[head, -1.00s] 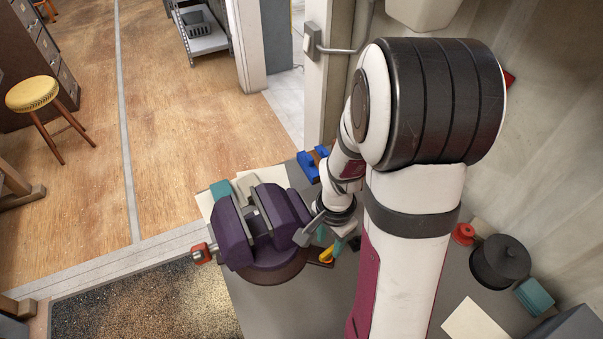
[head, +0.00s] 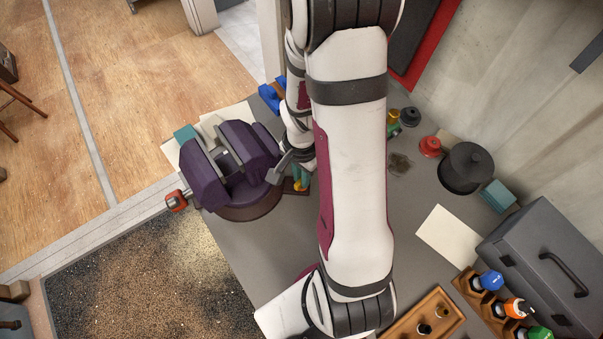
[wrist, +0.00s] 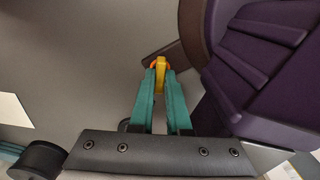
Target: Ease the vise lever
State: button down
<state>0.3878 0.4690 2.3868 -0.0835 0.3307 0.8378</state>
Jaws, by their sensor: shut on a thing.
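The purple vise (head: 230,168) stands on the grey bench on a round brown base; its body fills the right side of the wrist view (wrist: 262,70). A small yellow-orange lever (wrist: 161,65) sits on a dark brown lug beside the base. In the head view the lever (head: 300,187) shows only as a small yellow spot. My gripper (wrist: 160,78) has its teal fingers shut on the lever, one on each side. In the head view my gripper (head: 301,178) is just right of the vise, partly hidden by my arm.
A red-ended handle (head: 177,200) sticks out left of the vise. Blue blocks (head: 270,95) lie behind it. A black spool (head: 467,167), a grey toolbox (head: 545,258) and a wooden tray (head: 447,297) are on the right. Bare bench lies in front of the vise.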

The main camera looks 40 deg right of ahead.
jog(key=shift+n, duration=0.3)
jog(key=n, duration=0.3)
jog(key=shift+n, duration=0.3)
jog(key=n, duration=0.3)
jog(key=shift+n, duration=0.3)
jog(key=n, duration=0.3)
jog(key=shift+n, duration=2.1)
jog(key=c, duration=0.9)
grip_release()
